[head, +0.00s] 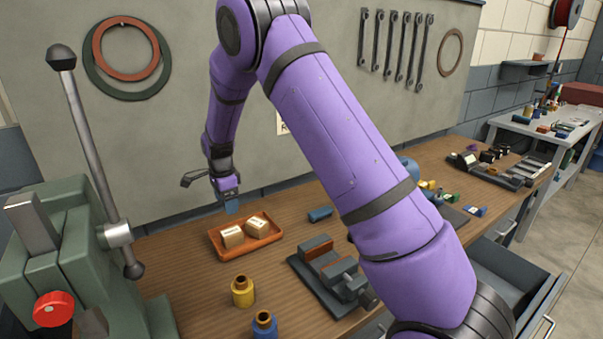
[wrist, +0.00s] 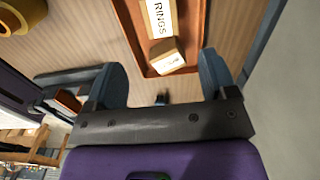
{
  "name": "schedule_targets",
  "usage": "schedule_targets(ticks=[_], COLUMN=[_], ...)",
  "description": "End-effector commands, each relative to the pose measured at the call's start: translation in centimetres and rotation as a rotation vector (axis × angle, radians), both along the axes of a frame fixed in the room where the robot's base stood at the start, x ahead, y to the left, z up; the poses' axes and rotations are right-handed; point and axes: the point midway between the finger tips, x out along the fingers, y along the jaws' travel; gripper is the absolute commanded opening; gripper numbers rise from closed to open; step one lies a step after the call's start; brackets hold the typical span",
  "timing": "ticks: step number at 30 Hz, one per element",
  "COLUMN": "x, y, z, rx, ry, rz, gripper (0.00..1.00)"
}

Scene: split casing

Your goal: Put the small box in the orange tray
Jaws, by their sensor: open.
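The orange tray (head: 264,243) stands on the wooden bench, with two pale cardboard boxes inside: a left box (head: 232,236) and a right box (head: 257,226). In the wrist view, the tray (wrist: 133,38) holds a longer box labelled RINGS (wrist: 158,18) and a smaller box (wrist: 166,57) close beside it. I cannot match these two boxes across the views with certainty. My gripper (head: 231,206) is above the far left part of the tray. In the wrist view, its blue fingers (wrist: 163,80) are spread apart with nothing between them, clear of the boxes.
A yellow bottle-like part (head: 243,291) and a blue one (head: 264,325) stand in front of the tray. A dark fixture (head: 325,275) and a small blue block (head: 320,214) lie to the right. A green lever press (head: 65,245) stands at left. The wall is close behind.

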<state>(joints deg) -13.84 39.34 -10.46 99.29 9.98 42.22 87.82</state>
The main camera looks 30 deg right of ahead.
Motion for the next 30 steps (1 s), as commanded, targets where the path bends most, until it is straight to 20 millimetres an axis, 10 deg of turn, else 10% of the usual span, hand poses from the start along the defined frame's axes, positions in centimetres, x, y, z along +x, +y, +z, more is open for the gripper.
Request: schedule_targets(ticks=[11,30], x=[-5.5,-24.2], y=[-1.8,-5.2], z=[11.9,27.5], rx=[0.033,-0.064], ry=[-0.093,-0.294], rz=[0.277,0.931], gripper=[0.78,0.78])
